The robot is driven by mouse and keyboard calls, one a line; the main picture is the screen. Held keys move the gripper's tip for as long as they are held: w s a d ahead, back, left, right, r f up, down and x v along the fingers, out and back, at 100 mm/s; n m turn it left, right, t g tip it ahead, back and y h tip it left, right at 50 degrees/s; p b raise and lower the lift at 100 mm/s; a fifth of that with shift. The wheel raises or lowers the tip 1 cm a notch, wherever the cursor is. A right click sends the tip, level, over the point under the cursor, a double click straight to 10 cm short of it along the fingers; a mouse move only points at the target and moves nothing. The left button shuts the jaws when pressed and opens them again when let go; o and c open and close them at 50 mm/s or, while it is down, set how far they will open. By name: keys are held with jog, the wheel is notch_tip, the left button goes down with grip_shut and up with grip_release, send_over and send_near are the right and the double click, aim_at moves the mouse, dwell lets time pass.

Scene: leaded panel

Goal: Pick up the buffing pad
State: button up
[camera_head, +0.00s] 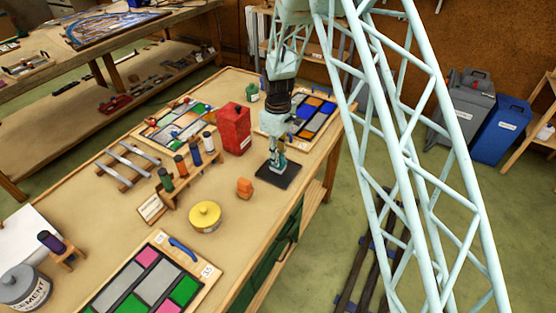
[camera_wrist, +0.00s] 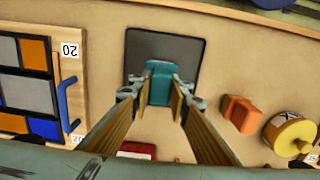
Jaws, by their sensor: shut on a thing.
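A teal block, the likely buffing pad (camera_wrist: 160,70), is between my gripper's two fingers (camera_wrist: 161,90) in the wrist view. The fingers are shut on its sides. The block is over a dark grey mat (camera_wrist: 192,50); I cannot tell whether it touches the mat. In the head view my gripper (camera_head: 277,165) points down over the same dark mat (camera_head: 290,177) near the bench's right edge, and the block there is hard to tell from the fingers.
An orange block (camera_head: 245,187) and a yellow-lidded tin (camera_head: 205,215) stand left of the mat. A red canister (camera_head: 236,128) stands behind. A leaded panel with blue and orange panes (camera_head: 311,115) lies beyond. Bare bench lies between the mat and the orange block.

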jog(key=shift+r, duration=1.1)
jog(key=shift+s+r, duration=0.15)
jog(key=shift+s, duration=0.05)
jog(key=s+d+r+b, duration=0.1)
jog(key=s+d, duration=0.3)
jog(key=s, duration=1.1)
jog(key=shift+d+r+b, duration=0.2)
jog(key=shift+b, duration=0.1)
jog(key=shift+o, duration=1.1)
jog(key=shift+c, duration=0.2)
jog(key=shift+w, duration=0.1)
